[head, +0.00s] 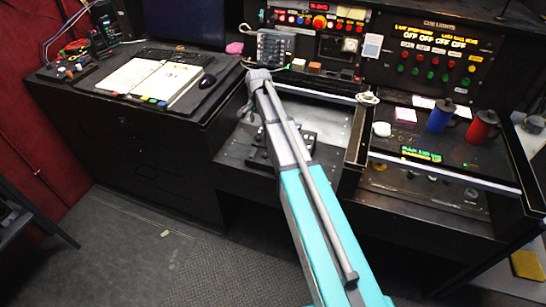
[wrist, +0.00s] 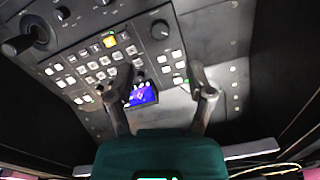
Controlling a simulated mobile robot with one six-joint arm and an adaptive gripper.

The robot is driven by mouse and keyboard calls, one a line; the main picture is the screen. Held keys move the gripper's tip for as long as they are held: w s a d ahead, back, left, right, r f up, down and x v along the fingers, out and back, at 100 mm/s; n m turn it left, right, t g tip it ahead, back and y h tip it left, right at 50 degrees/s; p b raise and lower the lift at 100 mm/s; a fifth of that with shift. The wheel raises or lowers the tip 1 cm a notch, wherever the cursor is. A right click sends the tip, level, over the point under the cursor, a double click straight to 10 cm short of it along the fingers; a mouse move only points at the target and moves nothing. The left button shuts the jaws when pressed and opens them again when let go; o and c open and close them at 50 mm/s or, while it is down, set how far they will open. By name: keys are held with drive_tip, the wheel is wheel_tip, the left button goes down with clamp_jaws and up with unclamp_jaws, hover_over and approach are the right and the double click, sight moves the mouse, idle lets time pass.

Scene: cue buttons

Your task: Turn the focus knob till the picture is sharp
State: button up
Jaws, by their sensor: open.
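In the wrist view a grey control panel (wrist: 85,60) fills the upper left and middle. A round dark knob (wrist: 160,29) sits on its right part, beyond my fingertips. Another dark knob (wrist: 62,13) sits at upper left. No readable label shows which is the focus knob. A small lit screen (wrist: 143,94) shows a blue-violet picture with a pale mark, too small to judge for sharpness. It lies beside my left finger, partly covered. My gripper (wrist: 166,77) is open and empty over the panel. In the head view the panel (head: 300,137) is partly hidden by my arm.
A joystick (wrist: 22,44) stands at the panel's left, with several lit square buttons nearby. An open binder (head: 150,78) lies on the left desk. Blue (head: 440,115) and red (head: 481,127) mugs stand on the right desk. Cue lights (head: 435,60) rise behind.

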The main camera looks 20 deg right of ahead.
drive_tip(key=shift+r+p, duration=2.75)
drive_tip(key=shift+r, duration=0.3)
drive_tip(key=s+a+n, duration=0.1)
drive_tip(key=s+n, duration=0.8)
drive_tip(key=s, duration=1.8)
drive_tip(key=shift+a+f+n+b, duration=0.25)
drive_tip(key=shift+a+n+b, duration=0.05)
drive_tip(key=shift+a+n, duration=0.1)
drive_tip(key=shift+s+n, duration=0.3)
drive_tip(key=shift+s, duration=0.55)
